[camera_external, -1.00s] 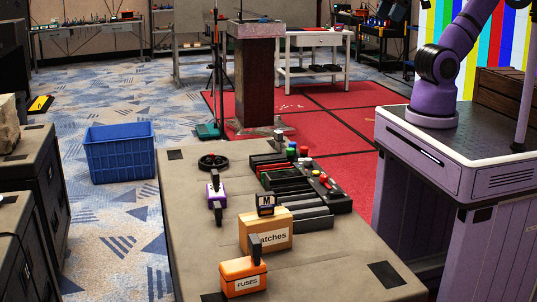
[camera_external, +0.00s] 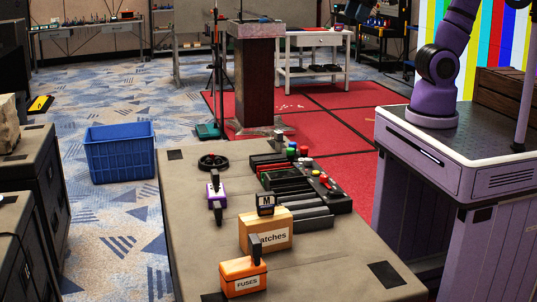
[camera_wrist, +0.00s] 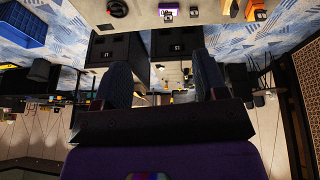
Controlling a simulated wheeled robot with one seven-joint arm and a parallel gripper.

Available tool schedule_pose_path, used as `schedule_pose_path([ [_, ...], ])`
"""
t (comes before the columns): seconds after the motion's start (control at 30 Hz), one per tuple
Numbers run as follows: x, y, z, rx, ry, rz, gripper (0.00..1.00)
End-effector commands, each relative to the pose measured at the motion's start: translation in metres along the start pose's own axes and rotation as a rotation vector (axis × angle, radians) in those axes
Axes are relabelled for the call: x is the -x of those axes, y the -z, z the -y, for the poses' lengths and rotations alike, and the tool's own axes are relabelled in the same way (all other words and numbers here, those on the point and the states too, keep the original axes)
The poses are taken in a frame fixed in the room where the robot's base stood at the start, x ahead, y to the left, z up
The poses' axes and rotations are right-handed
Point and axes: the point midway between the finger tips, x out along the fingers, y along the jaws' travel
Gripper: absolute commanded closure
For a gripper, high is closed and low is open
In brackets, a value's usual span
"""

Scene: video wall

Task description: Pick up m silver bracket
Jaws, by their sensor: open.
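The M silver bracket (camera_external: 265,205) is a small dark and silvery piece with a white M label. It stands at the cardboard box (camera_external: 266,232) whose label reads "atches", and I cannot tell whether it rests on the box or just behind it. In the wrist view a small piece with a white label (camera_wrist: 195,12) near the top edge seems to be the same bracket. My gripper (camera_wrist: 162,82) is open, with two dark fingers wide apart and nothing between them. It is far from the bracket and out of the external view.
The grey case top (camera_external: 195,262) also bears an orange fuses box (camera_external: 243,277), a purple tool (camera_external: 216,195), a black wheel (camera_external: 213,161) and dark panels with coloured knobs (camera_external: 290,185). A blue crate (camera_external: 120,155) stands on the floor at left.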

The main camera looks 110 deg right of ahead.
Motion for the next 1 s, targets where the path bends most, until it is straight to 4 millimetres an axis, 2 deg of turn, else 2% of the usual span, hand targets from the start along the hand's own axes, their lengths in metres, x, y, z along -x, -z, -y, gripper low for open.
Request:
schedule_pose_path([
  [0.2, -0.045, 0.041, -0.045, 0.029, -0.020, 0.069, 0.34],
  [0.37, -0.084, 0.062, -0.082, 0.054, -0.026, 0.116, 0.34],
  [0.53, -0.131, 0.076, -0.126, 0.079, -0.024, 0.164, 0.34],
  [0.77, -0.202, 0.076, -0.189, 0.110, -0.008, 0.225, 0.34],
  [1.0, -0.283, 0.053, -0.253, 0.139, 0.024, 0.282, 0.34],
])
